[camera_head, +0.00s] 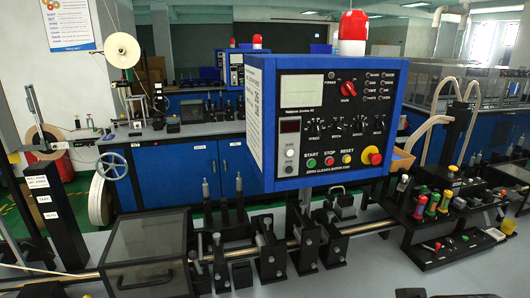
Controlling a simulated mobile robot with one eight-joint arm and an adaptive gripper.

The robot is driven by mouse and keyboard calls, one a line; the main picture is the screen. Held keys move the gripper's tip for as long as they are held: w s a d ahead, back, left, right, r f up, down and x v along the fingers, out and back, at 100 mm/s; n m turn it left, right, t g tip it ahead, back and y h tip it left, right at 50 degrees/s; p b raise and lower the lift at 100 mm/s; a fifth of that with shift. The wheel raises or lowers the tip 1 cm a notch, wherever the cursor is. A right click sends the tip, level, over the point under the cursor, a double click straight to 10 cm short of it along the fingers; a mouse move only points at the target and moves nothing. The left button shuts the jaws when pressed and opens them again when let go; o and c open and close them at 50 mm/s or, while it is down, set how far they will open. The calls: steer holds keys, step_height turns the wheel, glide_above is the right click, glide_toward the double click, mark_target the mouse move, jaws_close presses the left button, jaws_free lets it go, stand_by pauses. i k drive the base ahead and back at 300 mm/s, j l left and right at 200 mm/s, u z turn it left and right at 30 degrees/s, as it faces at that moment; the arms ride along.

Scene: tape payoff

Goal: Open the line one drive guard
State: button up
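A dark, see-through box-shaped guard (146,237) with a black frame stands on the grey bench at the lower left. A black bar handle (145,281) is on its front side, facing me. Its cover looks closed, and what is inside is too dark to make out. I cannot read a line number on it, so I cannot tell for sure that it is the line one drive guard. I cannot make out my gripper in this view.
Black clamps (268,250) line a rod right of the guard. A labelled black post (54,208) stands left, and a tool rack (437,208) right.

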mark_target(142, 257)
steer(key=u, duration=1.55)
